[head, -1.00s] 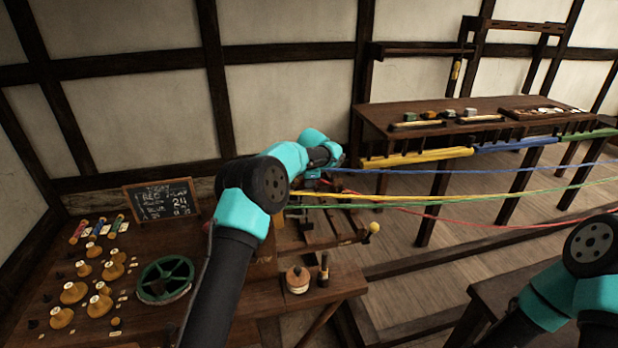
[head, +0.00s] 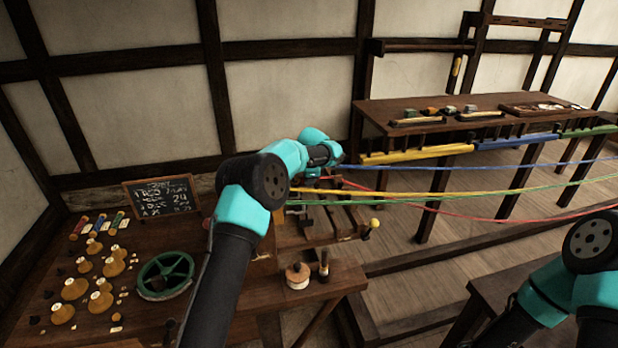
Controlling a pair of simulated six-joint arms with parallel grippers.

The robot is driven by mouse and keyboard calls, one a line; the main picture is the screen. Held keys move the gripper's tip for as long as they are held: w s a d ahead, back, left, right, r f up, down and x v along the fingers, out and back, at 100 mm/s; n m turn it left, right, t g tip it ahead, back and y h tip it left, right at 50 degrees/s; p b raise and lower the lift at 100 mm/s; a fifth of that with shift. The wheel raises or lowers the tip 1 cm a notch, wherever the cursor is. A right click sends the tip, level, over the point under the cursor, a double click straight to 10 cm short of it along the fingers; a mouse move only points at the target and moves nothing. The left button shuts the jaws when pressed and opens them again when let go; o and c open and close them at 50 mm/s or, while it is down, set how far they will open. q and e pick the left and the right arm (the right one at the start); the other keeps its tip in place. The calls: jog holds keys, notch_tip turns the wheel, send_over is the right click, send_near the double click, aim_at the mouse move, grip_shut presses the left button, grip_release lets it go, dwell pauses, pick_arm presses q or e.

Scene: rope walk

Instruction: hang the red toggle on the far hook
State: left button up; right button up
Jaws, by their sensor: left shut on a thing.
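My left gripper (head: 326,172) is beyond my left forearm, above the wooden frame at the end of the rope lines. It is small and partly hidden by its own wrist. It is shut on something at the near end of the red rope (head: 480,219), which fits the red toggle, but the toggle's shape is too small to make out. The red rope sags away to the right. The far hook cannot be made out behind my arm. My right arm enters at the lower right, and its gripper is out of the picture.
Blue (head: 480,167), yellow (head: 430,194) and green ropes run close beside the red one. A bench (head: 440,104) with tools stands at the back right. The left table holds a chalkboard (head: 162,197), a green wheel (head: 166,275), bobbins and several yellow tops. A yellow-knobbed handle (head: 374,223) sticks out right.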

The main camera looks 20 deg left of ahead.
pick_arm(q)
jog(key=o, duration=0.9)
jog(key=shift+r, duration=4)
